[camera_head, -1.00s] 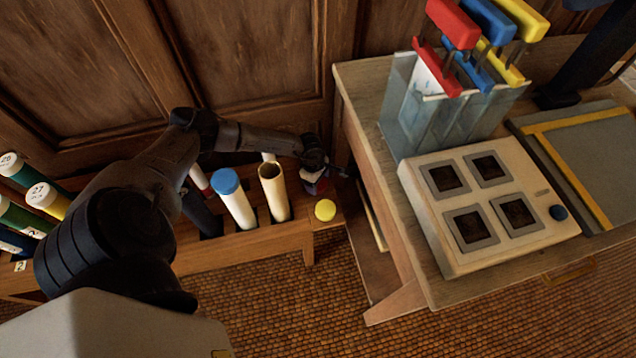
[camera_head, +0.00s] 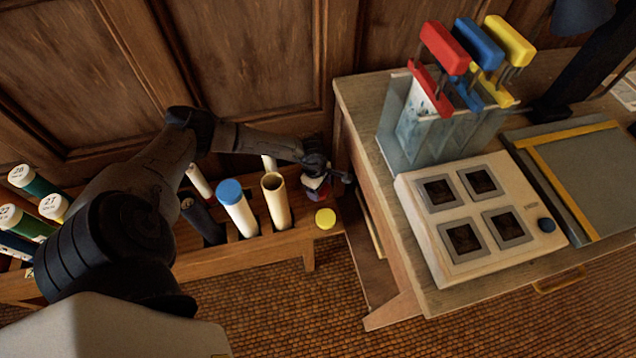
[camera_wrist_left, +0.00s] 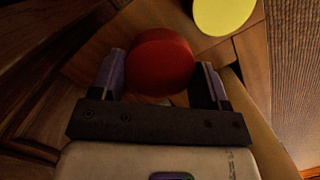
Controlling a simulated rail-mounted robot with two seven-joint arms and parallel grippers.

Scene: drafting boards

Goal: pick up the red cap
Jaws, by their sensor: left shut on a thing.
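The red cap (camera_wrist_left: 160,62) is a round, red disc in the left wrist view, between the two fingers of my left gripper (camera_wrist_left: 161,80). The fingers are shut on its sides. In the head view my left gripper (camera_head: 318,180) is at the right end of the wooden tube rack, beside the desk, and mostly hides the cap there. I cannot tell whether the cap touches the surface below. My right gripper is not in view.
A yellow cap (camera_head: 325,218) lies on the rack's end, close to my left gripper. A blue-capped tube (camera_head: 238,208) and an open tube (camera_head: 276,203) stand left of it. The desk (camera_head: 375,150) with a white box (camera_head: 480,212) is to the right.

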